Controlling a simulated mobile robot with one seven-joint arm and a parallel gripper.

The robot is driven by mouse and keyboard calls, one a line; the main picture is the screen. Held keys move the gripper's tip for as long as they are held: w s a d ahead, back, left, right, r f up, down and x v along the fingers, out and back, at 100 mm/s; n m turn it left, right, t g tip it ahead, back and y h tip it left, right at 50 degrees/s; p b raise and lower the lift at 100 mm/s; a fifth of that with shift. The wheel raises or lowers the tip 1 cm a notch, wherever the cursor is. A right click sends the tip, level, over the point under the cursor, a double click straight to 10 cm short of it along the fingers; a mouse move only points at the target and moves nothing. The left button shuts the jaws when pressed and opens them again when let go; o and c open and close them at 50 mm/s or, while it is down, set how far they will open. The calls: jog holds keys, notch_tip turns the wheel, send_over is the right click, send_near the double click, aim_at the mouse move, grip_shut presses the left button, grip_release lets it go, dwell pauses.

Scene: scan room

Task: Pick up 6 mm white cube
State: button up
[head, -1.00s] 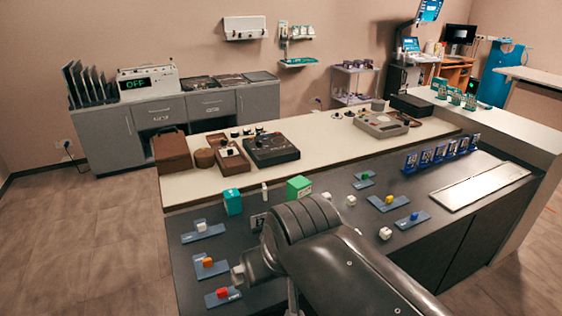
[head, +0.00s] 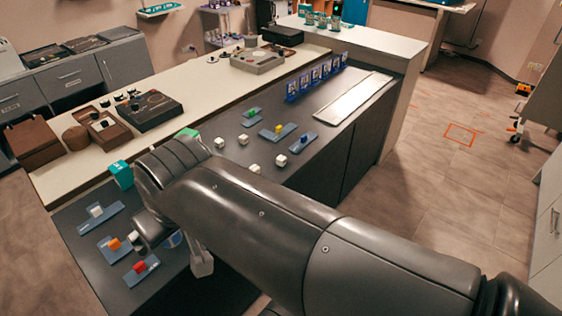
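Several small white cubes are on the dark bench top in the head view. One white cube (head: 219,143) and another white cube (head: 243,139) lie toward the back. Two more, a white cube (head: 281,160) and a white cube (head: 255,169), lie nearer the front edge. Another white cube (head: 97,210) sits on a blue-grey holder (head: 86,223) at the left. No size marking is legible, so I cannot tell which is 6 mm. My arm reaches across the bench's left part. A pale part (head: 201,262) under it may be my gripper; its fingers are not clearly visible.
Holders with an orange cube (head: 114,244) and a red cube (head: 140,266) lie left of my arm. A teal block (head: 121,175) and a green block (head: 187,133) stand behind it. Blue upright cards (head: 315,78) line the back right. Open floor (head: 440,190) lies right.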

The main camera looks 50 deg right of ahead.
jog(key=c, duration=1)
jog(key=shift+c, duration=0.2)
